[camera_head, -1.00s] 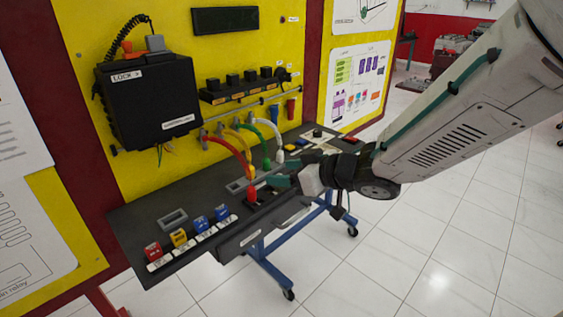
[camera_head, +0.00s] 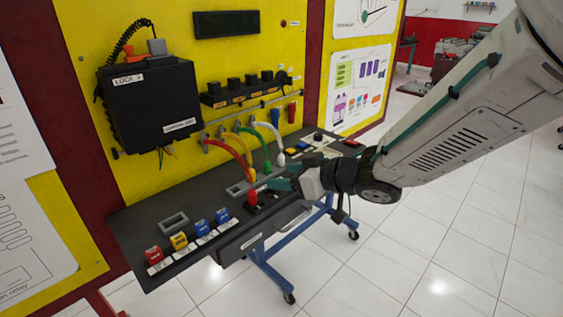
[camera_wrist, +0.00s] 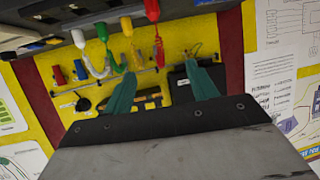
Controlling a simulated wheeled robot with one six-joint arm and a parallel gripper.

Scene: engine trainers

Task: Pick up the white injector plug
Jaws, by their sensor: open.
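The white injector plug (camera_head: 280,160) hangs at the end of a white cable, rightmost of a row of coloured plugs over the dark bench. In the wrist view the white plug (camera_wrist: 78,38) is at the upper left, outside the space between the fingers. The green plug (camera_head: 267,167) is just left of the white one.
The yellow plug (camera_head: 252,172) and its cable stand between red and green. The dark bench (camera_head: 150,218) carries several coloured blocks at its front left. A yellow panel with a black box (camera_head: 152,105) rises behind. Open tiled floor lies to the right.

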